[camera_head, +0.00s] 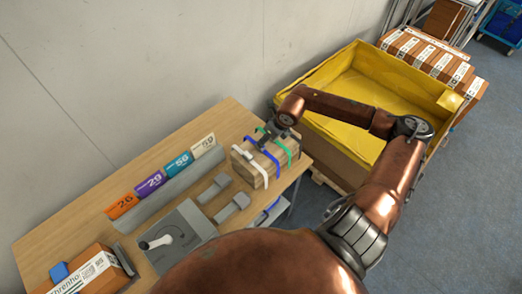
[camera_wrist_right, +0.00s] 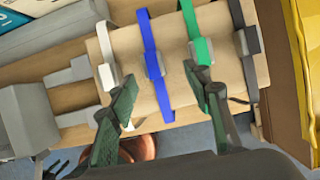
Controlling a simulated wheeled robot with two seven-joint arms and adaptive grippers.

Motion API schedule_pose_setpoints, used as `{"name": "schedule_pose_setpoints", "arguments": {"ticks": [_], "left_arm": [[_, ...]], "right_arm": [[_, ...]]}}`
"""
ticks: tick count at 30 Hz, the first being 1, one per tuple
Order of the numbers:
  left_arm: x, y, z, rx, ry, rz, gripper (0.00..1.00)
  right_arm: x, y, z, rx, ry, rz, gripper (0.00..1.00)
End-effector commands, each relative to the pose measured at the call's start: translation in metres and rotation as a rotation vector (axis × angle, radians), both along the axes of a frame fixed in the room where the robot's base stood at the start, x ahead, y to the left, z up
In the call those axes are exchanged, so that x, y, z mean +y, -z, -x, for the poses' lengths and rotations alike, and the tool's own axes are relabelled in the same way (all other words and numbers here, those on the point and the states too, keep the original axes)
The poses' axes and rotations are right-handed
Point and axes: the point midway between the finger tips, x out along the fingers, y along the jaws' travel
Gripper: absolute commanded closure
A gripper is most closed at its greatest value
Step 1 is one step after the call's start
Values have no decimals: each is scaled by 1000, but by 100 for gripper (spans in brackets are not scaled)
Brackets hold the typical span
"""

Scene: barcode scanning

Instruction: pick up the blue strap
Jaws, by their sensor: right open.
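The blue strap (camera_head: 271,161) hangs over a wooden rack (camera_head: 242,171) at the table's right end, between a white strap (camera_head: 246,157) and a green strap (camera_head: 293,146). My right gripper (camera_head: 272,138) is over the rack. In the wrist view, its open fingers (camera_wrist_right: 163,82) lie on either side of the blue strap, the left one near the white strap, the right one overlapping the green strap. Contact cannot be told.
A dark grey strap (camera_wrist_right: 246,45) lies beyond the green one. Grey holders (camera_head: 213,188) and a grey scanner stand (camera_head: 180,238) are left of the rack. Coloured number cards (camera_head: 150,183) line the wall side. A yellow-lined bin (camera_head: 335,135) stands right of the table.

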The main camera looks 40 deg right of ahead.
Motion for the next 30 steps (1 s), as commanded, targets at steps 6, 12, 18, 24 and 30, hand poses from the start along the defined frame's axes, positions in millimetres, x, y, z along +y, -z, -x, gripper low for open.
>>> {"name": "schedule_pose_setpoints", "arguments": {"ticks": [6, 12, 18, 24, 30], "left_arm": [[1, -8, 0, 0, 0, -1, 60], [1, -15, 0, -1, 0, -1, 60], [1, -16, 0, 0, 0, -1, 60], [1, -15, 0, 0, 0, -1, 60], [1, -15, 0, 0, 0, -1, 60]], "right_arm": [[8, 20, -8, 0, -2, -7, 55], [12, 47, -19, -2, 0, -7, 55], [12, 56, -22, -2, -2, -5, 55], [12, 56, -21, -2, -3, -4, 58], [12, 56, -21, -2, -2, -5, 72]]}}
